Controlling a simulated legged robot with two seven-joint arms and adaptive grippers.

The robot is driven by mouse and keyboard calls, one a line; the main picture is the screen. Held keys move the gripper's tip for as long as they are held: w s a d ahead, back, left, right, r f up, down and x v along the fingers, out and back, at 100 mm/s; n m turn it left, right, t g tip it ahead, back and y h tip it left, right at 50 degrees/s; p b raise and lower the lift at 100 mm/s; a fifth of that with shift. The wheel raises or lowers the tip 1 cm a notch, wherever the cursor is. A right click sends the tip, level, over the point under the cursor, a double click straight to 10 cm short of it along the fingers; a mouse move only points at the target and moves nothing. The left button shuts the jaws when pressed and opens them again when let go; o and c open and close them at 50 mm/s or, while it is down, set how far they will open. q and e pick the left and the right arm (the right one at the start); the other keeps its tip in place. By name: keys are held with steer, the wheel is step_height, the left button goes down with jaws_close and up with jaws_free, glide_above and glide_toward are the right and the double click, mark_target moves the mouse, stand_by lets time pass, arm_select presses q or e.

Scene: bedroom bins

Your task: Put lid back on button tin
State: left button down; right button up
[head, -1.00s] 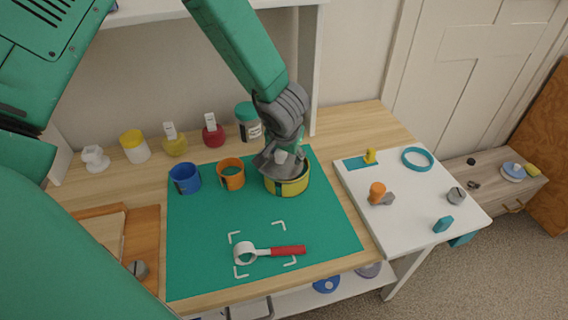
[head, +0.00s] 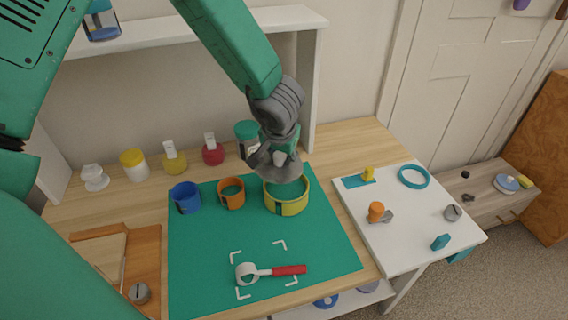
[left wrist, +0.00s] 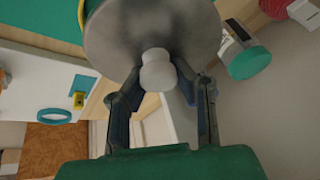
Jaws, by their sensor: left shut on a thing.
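The button tin (head: 287,203) is a round yellow tin on the green mat (head: 225,240); its top is open and its greenish inside shows. My left gripper (head: 279,153) is shut on the pale knob (left wrist: 157,72) of a grey round lid (head: 266,166). The lid is held tilted by the tin's back left rim in the head view; whether it touches the rim I cannot tell. In the left wrist view the lid (left wrist: 150,30) fills the top, and a sliver of the tin's yellow edge (left wrist: 83,12) shows behind it. My right gripper is out of view.
A blue tin (head: 187,199) and an orange tin (head: 231,194) stand left of the yellow tin. A jar with a green lid (head: 247,136) stands close behind. A red-handled magnifier-like tool (head: 275,271) lies in front. The white side table (head: 400,235) holds small parts. The mat's middle is clear.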

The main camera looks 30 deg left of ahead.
mark_target(285, 165)
arm_select(q)
steer(key=r+p, duration=0.1)
steer(key=r, duration=0.2)
steer(key=shift+a+r, duration=0.1)
steer(key=shift+a, duration=0.1)
steer(key=shift+d+p, duration=0.2)
steer(key=shift+p, duration=0.1)
steer(key=d+f, duration=0.1)
steer(key=w+d+f+h+p, duration=0.1)
steer(key=shift+f, duration=0.35)
steer(key=shift+a+f+t+h, duration=0.15)
steer(key=shift+a+t+h, duration=0.15)
steer(key=shift+a, duration=0.2)
steer(key=shift+p, duration=0.45)
steer(key=shift+d+f, duration=0.1)
steer(key=shift+d, duration=0.05)
steer(key=f, duration=0.1)
steer(key=f+b, duration=0.1)
steer(key=shift+s+d+f, duration=0.1)
steer(key=shift+d+f, duration=0.1)
steer(key=shift+f, duration=0.15)
steer(key=shift+f+b, duration=0.5)
steer(key=shift+f, duration=0.15)
steer(key=shift+a+f, duration=0.25)
steer(key=shift+f, duration=0.2)
steer(key=shift+d, duration=0.15)
steer(key=shift+p, duration=0.4)
